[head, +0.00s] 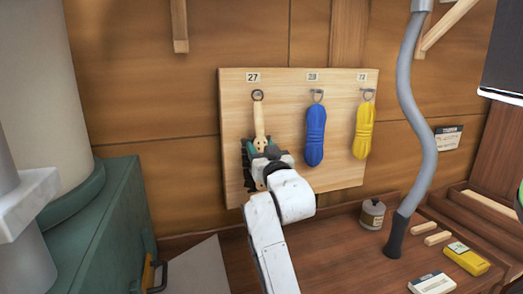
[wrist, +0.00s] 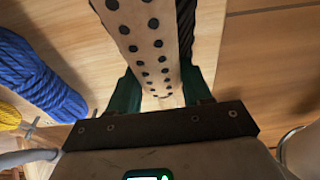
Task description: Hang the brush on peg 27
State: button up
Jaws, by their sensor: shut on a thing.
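The brush (head: 259,118) has a pale wooden handle, with a dark ring at its top end and dark bristles lower down. It is upright in front of the wooden board (head: 290,182), under the label 27 (head: 253,77). The ring overlaps peg 27 (head: 257,95); I cannot tell whether it is around the peg. My gripper (head: 264,150) is shut on the brush's lower part and partly hides it. In the wrist view the brush's dotted wooden back (wrist: 146,45) lies between my green fingers (wrist: 160,92), with dark bristles along its right side.
A blue rope coil (head: 315,135) and a yellow rope coil (head: 363,130) hang on the pegs to the right. A grey hose (head: 410,100) stands right of the board. A small can (head: 372,214) and a yellow box (head: 466,258) are on the bench below.

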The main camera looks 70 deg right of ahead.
jog(key=o, duration=1.2)
jog(key=b+v, duration=0.1)
jog(key=v, duration=0.9)
jog(key=shift+s+a+f+b, duration=0.15)
jog(key=shift+s+a+b, duration=0.05)
jog(key=shift+a+b, duration=0.15)
